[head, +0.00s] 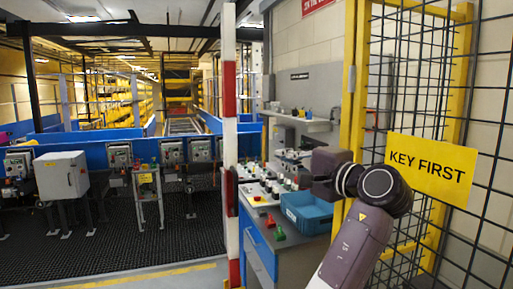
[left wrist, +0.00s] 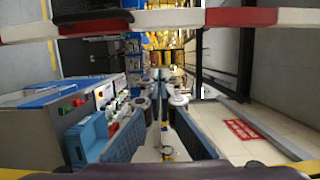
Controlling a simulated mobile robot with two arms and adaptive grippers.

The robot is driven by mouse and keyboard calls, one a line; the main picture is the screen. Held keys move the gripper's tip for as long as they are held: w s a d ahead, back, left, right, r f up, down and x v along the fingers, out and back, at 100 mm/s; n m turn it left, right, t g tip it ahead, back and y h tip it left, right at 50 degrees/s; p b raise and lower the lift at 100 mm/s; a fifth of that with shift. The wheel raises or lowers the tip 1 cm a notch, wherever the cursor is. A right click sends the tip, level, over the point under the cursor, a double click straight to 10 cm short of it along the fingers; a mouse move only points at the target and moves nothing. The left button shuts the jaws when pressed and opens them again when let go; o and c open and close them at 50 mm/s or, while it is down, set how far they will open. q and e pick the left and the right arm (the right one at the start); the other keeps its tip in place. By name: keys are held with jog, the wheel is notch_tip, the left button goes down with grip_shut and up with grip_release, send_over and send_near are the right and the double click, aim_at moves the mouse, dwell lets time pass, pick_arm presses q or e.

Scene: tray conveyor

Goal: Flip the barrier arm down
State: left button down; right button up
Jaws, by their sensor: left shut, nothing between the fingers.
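The barrier arm (head: 229,130), a red and white striped post, stands upright in the head view, left of centre. In the left wrist view a red and white striped bar (left wrist: 180,19) runs across the top of the picture. My left gripper (head: 328,172) is to the right of the barrier arm in the head view, apart from it, with its fingers mostly hidden. In the left wrist view the left gripper's fingers (left wrist: 160,98) are together with nothing between them. My right gripper is not in view.
A workbench (head: 262,232) with knobs and a blue bin (head: 306,212) stands right of the barrier arm. A black mesh fence with a yellow frame (head: 356,90) and a KEY FIRST sign (head: 432,168) is at the right. Machines and a grey box (head: 61,176) stand at the left.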

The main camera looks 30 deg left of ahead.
aim_at(233, 171)
pick_arm(q)
jog(key=w+a+p, duration=0.1)
jog(key=a+p, duration=0.6)
jog(key=a, duration=0.4)
jog(key=shift+a, duration=0.35)
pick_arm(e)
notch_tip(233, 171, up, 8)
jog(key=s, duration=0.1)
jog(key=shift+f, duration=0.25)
pick_arm(q)
jog(key=shift+w+f, duration=0.1)
